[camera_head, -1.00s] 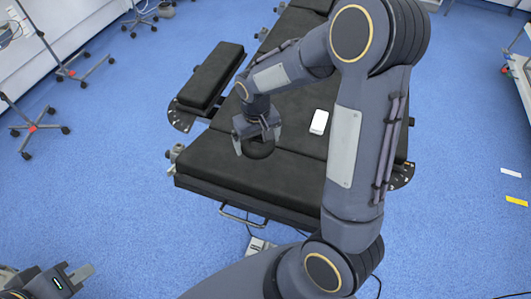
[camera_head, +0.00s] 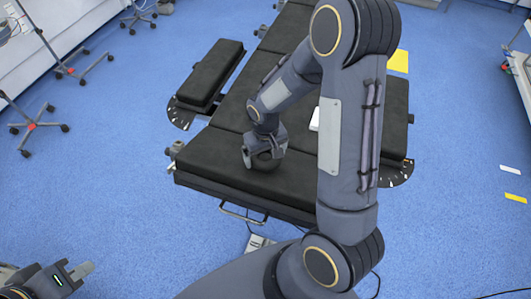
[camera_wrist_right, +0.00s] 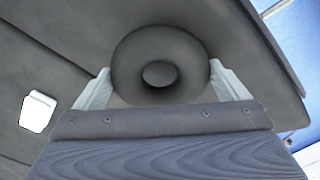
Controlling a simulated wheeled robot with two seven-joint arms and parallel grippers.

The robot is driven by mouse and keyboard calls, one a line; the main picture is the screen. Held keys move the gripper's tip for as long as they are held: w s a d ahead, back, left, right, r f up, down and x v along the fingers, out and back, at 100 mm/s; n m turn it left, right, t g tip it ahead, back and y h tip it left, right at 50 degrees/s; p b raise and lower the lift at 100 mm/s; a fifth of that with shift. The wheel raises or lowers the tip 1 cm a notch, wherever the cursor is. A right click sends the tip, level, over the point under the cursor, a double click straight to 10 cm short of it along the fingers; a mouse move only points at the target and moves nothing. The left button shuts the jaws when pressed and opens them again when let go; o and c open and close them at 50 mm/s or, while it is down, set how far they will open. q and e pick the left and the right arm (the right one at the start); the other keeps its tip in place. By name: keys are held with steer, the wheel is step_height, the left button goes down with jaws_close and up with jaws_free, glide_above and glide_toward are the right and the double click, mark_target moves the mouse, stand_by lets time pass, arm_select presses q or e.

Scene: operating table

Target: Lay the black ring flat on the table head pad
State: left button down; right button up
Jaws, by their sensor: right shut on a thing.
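The black ring (camera_head: 266,162) is a thick, dark doughnut at the near end of the operating table. My right gripper (camera_head: 263,155) is shut on it. In the right wrist view the ring (camera_wrist_right: 128,65) sits between the two pale fingers, one on each side, with its round hole facing the camera. The black table head pad (camera_head: 212,158) lies below it. The ring looks roughly level and low over the pad; I cannot tell whether it touches. My left gripper (camera_head: 78,271) is at the lower left, away from the table; its finger gap is unclear.
A white box (camera_head: 315,119) lies on the table further back, partly behind my right arm. A side board (camera_head: 211,70) stands out at the table's left. Wheeled stands (camera_head: 40,126) are on the blue floor at far left. Open floor surrounds the table's near end.

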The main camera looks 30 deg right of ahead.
steer(key=shift+f, duration=0.35)
steer(key=o, duration=0.8)
steer(key=shift+r, duration=0.1)
steer(key=shift+r, duration=0.1)
steer(key=shift+r, duration=0.25)
step_height(320, 180, up, 12)
steer(key=s+a+r+t+y, duration=0.2)
steer(key=s+r, duration=0.2)
steer(key=s, duration=0.4)
steer(key=s+a+r+t+y, duration=0.1)
steer(key=s+a+r+t, duration=0.1)
steer(key=s, duration=0.7)
steer(key=shift+a+r+m+t+y, duration=0.2)
steer(key=shift+r+m+t+y, duration=0.15)
steer(key=shift+r+t, duration=0.7)
steer(key=shift+s+r+g, duration=0.1)
steer(key=shift+r+g, duration=0.1)
steer(key=shift+g, duration=0.05)
